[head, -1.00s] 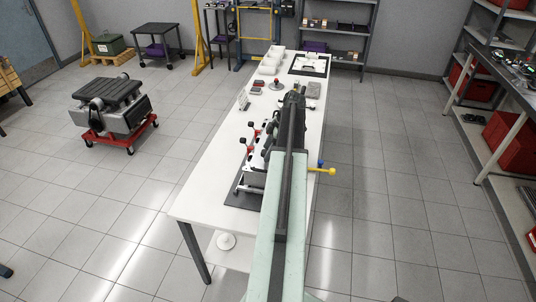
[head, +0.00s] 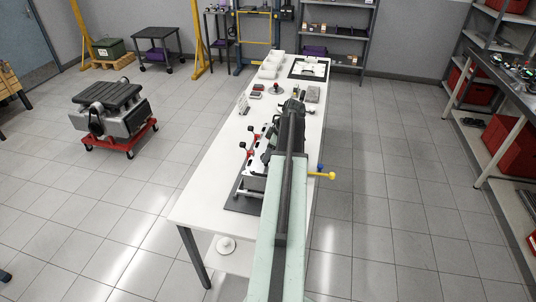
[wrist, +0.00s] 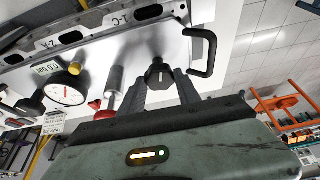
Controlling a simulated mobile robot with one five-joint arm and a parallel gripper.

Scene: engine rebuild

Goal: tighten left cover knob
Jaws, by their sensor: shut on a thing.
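In the wrist view a black lobed knob (wrist: 159,74) with a pale line on its face stands out from a light plate (wrist: 202,12). My gripper (wrist: 161,84) has its two dark fingers on either side of this knob, shut on it. I cannot tell from the view whether this is the left cover knob. In the head view my arm reaches along the white bench (head: 205,192) and hides the gripper tips and the knob. Part of a fixture with black and red knobs (head: 247,152) shows left of my arm.
Close to the knob are a black handle (wrist: 207,52), a dial gauge (wrist: 67,90) and a metal cylinder (wrist: 115,80). A rail (wrist: 95,35) runs above. In the head view an engine on a red dolly (head: 113,137) stands left, with clear floor around the bench.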

